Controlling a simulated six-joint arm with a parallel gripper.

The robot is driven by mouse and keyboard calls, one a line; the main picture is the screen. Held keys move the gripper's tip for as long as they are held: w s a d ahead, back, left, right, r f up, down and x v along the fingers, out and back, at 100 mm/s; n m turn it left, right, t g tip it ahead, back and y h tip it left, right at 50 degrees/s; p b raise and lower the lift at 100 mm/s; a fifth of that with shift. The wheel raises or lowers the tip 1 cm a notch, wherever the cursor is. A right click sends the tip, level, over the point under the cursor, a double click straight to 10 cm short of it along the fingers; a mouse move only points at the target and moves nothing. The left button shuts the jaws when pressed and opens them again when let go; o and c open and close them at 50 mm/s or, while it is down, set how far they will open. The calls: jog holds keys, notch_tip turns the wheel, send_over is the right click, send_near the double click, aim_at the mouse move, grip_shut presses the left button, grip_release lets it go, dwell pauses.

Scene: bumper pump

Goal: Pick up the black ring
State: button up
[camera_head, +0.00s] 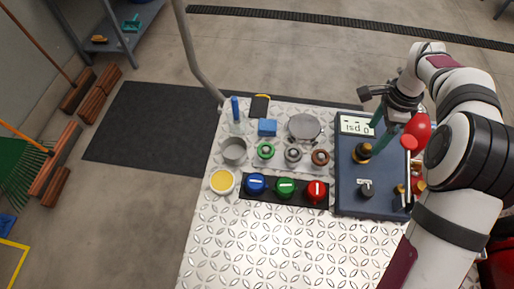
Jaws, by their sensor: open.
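The black ring (293,154) lies on the metal plate table (240,250), between a green ring (265,151) and a copper-brown ring (320,157). My gripper (381,129) is open, with teal fingers. It appears over the dark blue pump box (345,195), to the right of the black ring and apart from it. Nothing shows between the fingers. Part of the pump box is hidden behind my gripper and arm.
Blue (255,184), green (286,188) and red (316,191) knobs stand in front of the rings. The table's front is clear.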

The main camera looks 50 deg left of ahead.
aim_at(368, 146)
jog(key=shift+o, duration=0.6)
notch_tip(368, 146, up, 9)
jog(key=m, duration=0.4)
jog(key=shift+m, duration=0.3)
notch_tip(368, 146, down, 15)
jog(key=shift+f, duration=0.1)
jog(key=c, duration=1.1)
jog(key=shift+r, duration=2.25)
jog(key=d+r, duration=0.2)
jog(key=d, duration=0.2)
jog(key=d+r, duration=0.2)
jog(key=d, duration=0.1)
jog(key=d+r, duration=0.2)
jog(key=d, duration=0.2)
jog(key=shift+s+d+r, duration=0.1)
jog(key=shift+d+r, duration=0.2)
